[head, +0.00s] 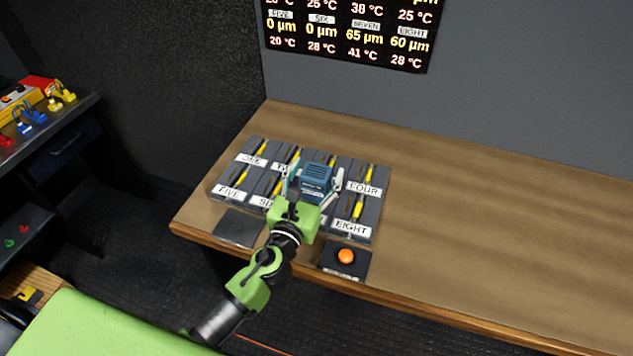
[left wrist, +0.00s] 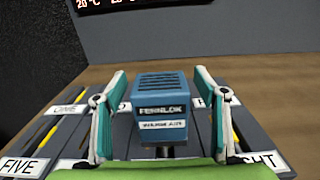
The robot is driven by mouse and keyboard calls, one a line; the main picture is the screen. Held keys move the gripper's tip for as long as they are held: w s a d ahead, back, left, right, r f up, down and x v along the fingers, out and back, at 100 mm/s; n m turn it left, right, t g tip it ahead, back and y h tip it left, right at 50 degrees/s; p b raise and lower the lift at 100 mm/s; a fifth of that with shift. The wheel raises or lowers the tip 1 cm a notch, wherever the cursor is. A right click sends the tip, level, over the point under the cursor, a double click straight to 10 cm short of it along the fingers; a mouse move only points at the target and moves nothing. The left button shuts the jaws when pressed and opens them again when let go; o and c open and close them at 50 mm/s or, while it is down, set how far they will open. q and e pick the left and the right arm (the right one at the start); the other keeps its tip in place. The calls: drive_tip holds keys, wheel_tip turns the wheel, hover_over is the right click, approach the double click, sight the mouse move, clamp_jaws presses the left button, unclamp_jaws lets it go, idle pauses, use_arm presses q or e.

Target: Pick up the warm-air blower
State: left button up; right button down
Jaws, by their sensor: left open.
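The warm-air blower (head: 316,177) is a small blue box with a slotted top, standing among the labelled dark plates on the wooden bench. In the left wrist view the blower (left wrist: 161,112) shows a dark label and a lighter label on its front, above a short grey stem. My left gripper (head: 313,181) is open, with its green-and-teal fingers on either side of the blower. In the left wrist view the left gripper's fingers (left wrist: 160,105) stand apart from the blower, with a gap on both sides. My right gripper is not in view.
Dark plates with yellow tools carry labels such as FOUR (head: 364,188) and EIGHT (head: 351,228). An orange button (head: 346,256) sits on a dark box at the bench's front edge. A readings display (head: 350,32) hangs behind. The bench's right side (head: 500,220) is clear.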

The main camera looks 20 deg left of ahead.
use_arm(q)
drive_tip(key=c, duration=1.5)
drive_tip(key=shift+r, duration=0.1)
drive_tip(key=shift+c, duration=0.7)
drive_tip(key=shift+r, duration=0.1)
